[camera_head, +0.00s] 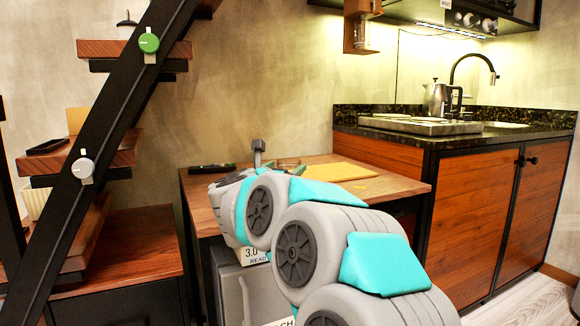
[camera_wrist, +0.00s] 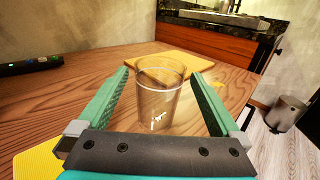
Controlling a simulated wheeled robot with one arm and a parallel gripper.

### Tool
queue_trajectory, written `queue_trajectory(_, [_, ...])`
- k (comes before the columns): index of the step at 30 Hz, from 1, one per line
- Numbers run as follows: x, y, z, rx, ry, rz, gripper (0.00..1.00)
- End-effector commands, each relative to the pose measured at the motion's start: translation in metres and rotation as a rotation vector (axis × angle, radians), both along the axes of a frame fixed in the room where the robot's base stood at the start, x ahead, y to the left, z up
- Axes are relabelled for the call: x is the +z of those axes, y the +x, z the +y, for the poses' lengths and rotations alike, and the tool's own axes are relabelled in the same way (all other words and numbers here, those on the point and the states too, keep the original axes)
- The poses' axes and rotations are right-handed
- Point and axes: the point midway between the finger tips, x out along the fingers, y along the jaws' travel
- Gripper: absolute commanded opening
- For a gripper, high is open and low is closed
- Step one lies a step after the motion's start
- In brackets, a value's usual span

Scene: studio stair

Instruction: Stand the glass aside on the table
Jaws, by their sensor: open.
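The clear glass (camera_wrist: 158,100) stands upright on the wooden table (camera_wrist: 60,105) in the wrist view, between the two green fingers of my gripper (camera_wrist: 160,100). The fingers are open, with a gap to the glass on each side. In the head view my arm hides most of the near part of the table (camera_head: 200,190). A round glassy rim (camera_head: 288,162) shows just behind my arm there, and the gripper itself is mostly hidden.
A yellow board (camera_head: 340,171) lies on the table behind the glass. A dark remote-like object (camera_head: 211,168) lies at the back left. A yellow item (camera_wrist: 38,160) shows at the wrist view's lower left. A kitchen counter (camera_head: 400,155) stands at right, stairs (camera_head: 105,160) at left.

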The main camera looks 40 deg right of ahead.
Motion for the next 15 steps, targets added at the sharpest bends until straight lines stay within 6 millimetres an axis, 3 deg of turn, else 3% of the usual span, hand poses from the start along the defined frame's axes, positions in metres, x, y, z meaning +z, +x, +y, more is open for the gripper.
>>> queue_trajectory(6, [0.000, -0.018, 0.032, 0.004, 0.001, -0.001, 1.00])
queue_trajectory(15, [0.000, -0.029, 0.047, 0.000, 0.001, -0.001, 1.00])
